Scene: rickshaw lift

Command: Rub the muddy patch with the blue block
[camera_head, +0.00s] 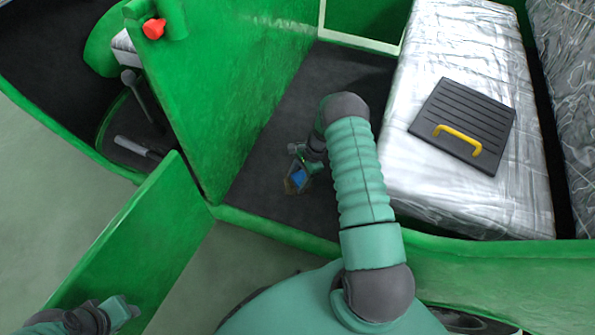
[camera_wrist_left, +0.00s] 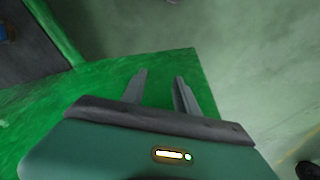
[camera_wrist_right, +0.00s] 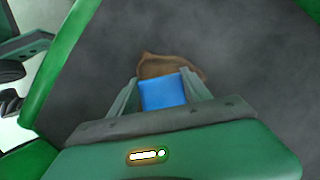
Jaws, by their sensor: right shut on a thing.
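A blue block (camera_wrist_right: 163,92) is held between the two fingers of my right gripper (camera_wrist_right: 163,88) in the right wrist view. A brown muddy patch (camera_wrist_right: 158,64) on the dark floor shows just beyond the block, partly hidden behind it. In the head view the right gripper (camera_head: 302,172) is low over the dark floor, with the block (camera_head: 298,177) over or at the patch (camera_head: 290,187). I cannot tell whether the block touches the floor. My left gripper (camera_head: 128,308) is at the lower left; its fingers are apart and empty in the left wrist view (camera_wrist_left: 160,88).
Green walls (camera_head: 235,80) and a green flap (camera_head: 140,235) border the dark floor (camera_head: 258,185). On the right stands a silver-wrapped seat (camera_head: 415,195) with a black ribbed panel (camera_head: 468,112) and yellow handle (camera_head: 458,136). A red knob (camera_head: 154,28) is at upper left.

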